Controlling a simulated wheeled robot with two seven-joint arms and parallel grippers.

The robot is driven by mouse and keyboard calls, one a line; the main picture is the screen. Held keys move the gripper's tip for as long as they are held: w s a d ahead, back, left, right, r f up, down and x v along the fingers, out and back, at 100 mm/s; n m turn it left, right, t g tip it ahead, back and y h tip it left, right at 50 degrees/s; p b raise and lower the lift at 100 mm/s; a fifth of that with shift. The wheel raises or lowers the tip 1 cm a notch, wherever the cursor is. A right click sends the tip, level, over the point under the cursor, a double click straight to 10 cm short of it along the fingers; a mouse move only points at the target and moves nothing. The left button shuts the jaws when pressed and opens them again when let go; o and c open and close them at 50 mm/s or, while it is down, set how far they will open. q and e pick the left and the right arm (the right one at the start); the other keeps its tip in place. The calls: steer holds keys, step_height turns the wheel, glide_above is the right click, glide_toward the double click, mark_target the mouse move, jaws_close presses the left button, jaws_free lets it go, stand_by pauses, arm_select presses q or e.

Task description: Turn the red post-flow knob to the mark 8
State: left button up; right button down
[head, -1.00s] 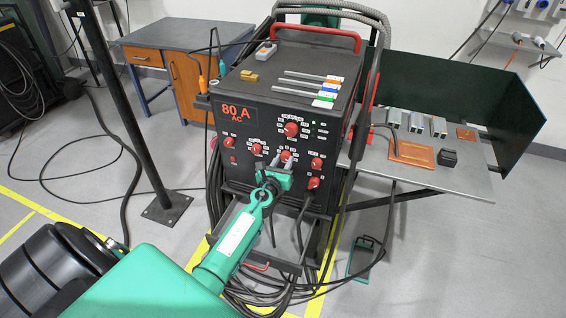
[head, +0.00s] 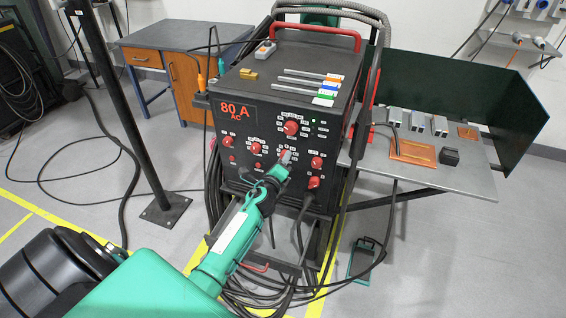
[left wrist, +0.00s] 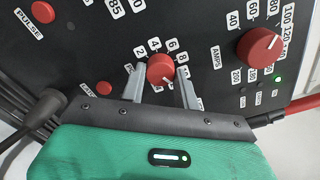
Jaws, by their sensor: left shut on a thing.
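The red knob with a 2 to 10 scale (left wrist: 160,70) is between the two fingers of my left gripper (left wrist: 161,84) in the left wrist view. The fingers are shut on its sides. A short white pointer line shows on its face, but its exact mark is hard to read. The mark 8 (left wrist: 183,57) is visible just beside the right finger. No post-flow label can be read. In the head view my left gripper (head: 285,160) reaches the front panel and largely hides this knob. My right gripper is not in view.
The black welding machine (head: 270,130) has other red knobs close by, including the larger amps knob (left wrist: 260,46). A plugged cable (left wrist: 45,106) is left of the gripper in the wrist view. A grey side table (head: 450,178) stands right of the machine.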

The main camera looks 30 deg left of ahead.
arm_select(q)
steer(key=shift+n, duration=6.3)
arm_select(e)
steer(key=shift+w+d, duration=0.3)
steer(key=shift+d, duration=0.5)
